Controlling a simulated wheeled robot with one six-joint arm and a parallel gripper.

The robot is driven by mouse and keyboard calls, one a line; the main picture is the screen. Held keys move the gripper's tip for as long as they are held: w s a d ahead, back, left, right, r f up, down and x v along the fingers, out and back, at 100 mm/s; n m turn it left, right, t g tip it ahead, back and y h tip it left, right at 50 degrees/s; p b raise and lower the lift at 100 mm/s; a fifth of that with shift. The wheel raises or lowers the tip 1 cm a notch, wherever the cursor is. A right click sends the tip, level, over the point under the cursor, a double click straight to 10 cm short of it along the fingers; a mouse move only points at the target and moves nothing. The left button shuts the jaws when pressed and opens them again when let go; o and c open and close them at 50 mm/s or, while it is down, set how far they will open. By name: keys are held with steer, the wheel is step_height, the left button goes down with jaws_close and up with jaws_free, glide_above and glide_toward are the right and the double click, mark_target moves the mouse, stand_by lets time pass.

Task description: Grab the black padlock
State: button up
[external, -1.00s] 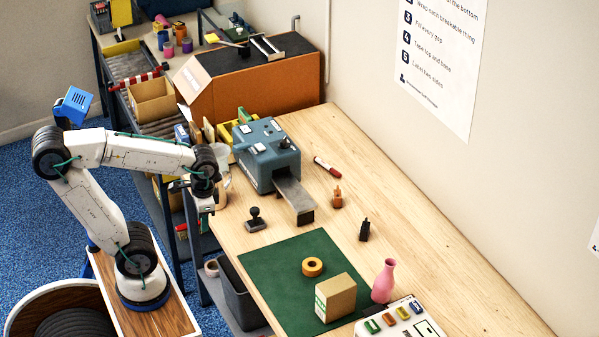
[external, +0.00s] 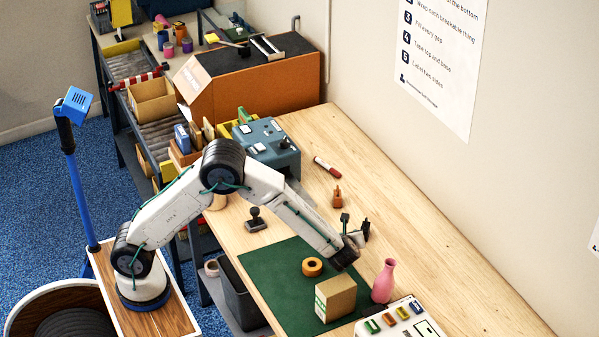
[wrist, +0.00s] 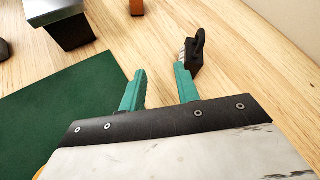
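The black padlock (wrist: 193,54) stands on the wooden table, just beyond the tip of the right finger in the wrist view. Its dark shackle and a small pale patch on its side show there. In the external view the padlock (external: 366,230) is at the far side of my gripper, partly behind it. My gripper (wrist: 160,70) is open, with its two green fingers apart and only bare table between them. The padlock is to the right of the gap, not between the fingers. I cannot tell whether the right finger touches it.
A green mat (external: 268,285) holds a tape roll (external: 312,267) and a small carton (external: 335,299). A pink vase (external: 384,283) stands close to my gripper. An orange object (external: 337,197), a marker (external: 326,167) and a stamp (external: 256,219) are farther back. Bare table lies right of the padlock.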

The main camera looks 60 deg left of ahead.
mark_target(366, 221)
steer(key=w+r, duration=0.1)
steer(key=w+d+r+m+t, duration=0.1)
steer(key=w+r+m+t, duration=0.1)
steer(key=w, duration=0.1)
steer(key=shift+w+d, duration=0.1)
steer(key=shift+d, duration=0.3)
steer(key=shift+w+r+m+t+h, duration=0.15)
steer(key=shift+w+m+t+h, duration=0.15)
steer(key=shift+m, duration=0.3)
steer(key=x, duration=0.7)
steer(key=shift+s+a, duration=0.15)
steer(key=shift+a, duration=0.35)
steer(key=shift+c, duration=0.3)
jaws_close()
